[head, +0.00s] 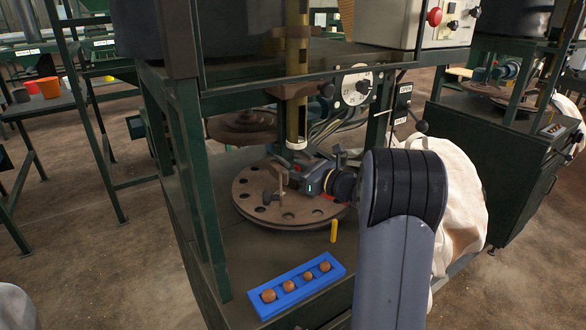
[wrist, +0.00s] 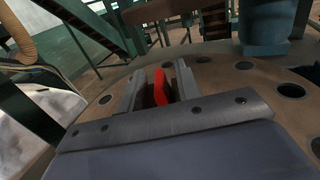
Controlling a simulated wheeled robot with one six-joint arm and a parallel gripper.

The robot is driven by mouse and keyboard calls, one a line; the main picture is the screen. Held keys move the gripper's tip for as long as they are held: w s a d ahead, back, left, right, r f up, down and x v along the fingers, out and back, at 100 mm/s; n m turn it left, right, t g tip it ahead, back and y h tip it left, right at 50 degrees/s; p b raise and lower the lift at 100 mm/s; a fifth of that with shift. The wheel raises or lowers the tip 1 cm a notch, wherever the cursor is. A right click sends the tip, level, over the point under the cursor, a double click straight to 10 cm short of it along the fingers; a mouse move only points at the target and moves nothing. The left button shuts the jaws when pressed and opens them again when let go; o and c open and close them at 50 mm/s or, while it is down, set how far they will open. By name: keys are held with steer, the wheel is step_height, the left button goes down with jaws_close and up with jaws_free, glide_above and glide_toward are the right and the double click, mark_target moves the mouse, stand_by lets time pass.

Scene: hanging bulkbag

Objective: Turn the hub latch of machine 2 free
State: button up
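The round brown turntable of a machine (head: 252,207), with holes along its rim, sits under a vertical brass tube. My gripper (head: 292,172) is low over the turntable, reaching in from the right near its middle. In the wrist view an upright red piece (wrist: 160,88), probably the hub latch, stands between my two fingers (wrist: 160,78). The fingers are apart, with narrow gaps seeming to show on both sides of the red piece. A small red patch (head: 328,197) also shows below my gripper in the head view. My wrist hides part of the turntable. I cannot read a machine number.
A blue tray (head: 262,304) with several brown balls lies at the bench front. A short yellow peg (head: 334,231) stands beside the turntable. Green frame posts (head: 200,190) rise at the left. A pale cloth bag (head: 460,205) hangs at right. A dial (head: 354,88) is behind.

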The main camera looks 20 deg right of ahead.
steer(key=p+v, duration=0.1)
steer(key=v, duration=0.9)
steer(key=shift+s+d, duration=0.2)
steer(key=shift+s, duration=0.15)
steer(key=shift+w, duration=0.1)
steer(key=b+x, duration=0.1)
steer(key=x, duration=0.9)
steer(key=shift+w+a, duration=0.3)
steer(key=shift+h+b, duration=0.3)
steer(key=shift+b, duration=0.05)
steer(key=shift+d+m+t, duration=0.1)
steer(key=shift+m+t, duration=0.2)
steer(key=shift+r+p, duration=0.1)
steer(key=shift+p, duration=0.2)
